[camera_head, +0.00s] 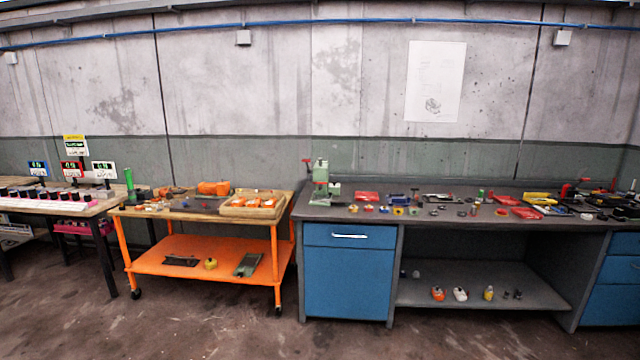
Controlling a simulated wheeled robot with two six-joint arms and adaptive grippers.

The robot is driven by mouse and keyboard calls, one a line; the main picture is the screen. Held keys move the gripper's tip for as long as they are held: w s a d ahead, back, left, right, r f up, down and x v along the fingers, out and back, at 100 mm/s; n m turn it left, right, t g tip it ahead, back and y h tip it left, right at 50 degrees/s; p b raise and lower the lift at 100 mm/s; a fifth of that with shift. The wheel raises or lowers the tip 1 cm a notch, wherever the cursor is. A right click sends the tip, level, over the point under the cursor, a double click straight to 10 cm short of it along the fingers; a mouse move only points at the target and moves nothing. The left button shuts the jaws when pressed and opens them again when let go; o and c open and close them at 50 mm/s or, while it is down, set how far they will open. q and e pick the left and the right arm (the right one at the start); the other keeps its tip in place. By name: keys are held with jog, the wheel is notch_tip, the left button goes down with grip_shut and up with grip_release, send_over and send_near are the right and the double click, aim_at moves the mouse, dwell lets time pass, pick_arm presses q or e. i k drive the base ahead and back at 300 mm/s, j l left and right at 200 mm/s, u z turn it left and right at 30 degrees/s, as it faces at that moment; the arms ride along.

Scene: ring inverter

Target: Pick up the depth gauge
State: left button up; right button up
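I cannot make out the depth gauge for certain, as the small tools are too far off. A thin silvery tool (443,198) lies on the grey workbench (420,219), behind several small round parts. I cannot tell whether it is the depth gauge. Other small dark and yellow tools lie at the bench's right end. Neither of my grippers is in view.
An orange cart (205,257) with a wooden top stands left of the workbench. A table with small displays (73,169) is at the far left. A green press (321,183) stands on the bench's left end. Blue drawers (348,283) are below. The floor in front is clear.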

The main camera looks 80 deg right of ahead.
aim_at(617, 213)
jog(key=z, duration=4.45)
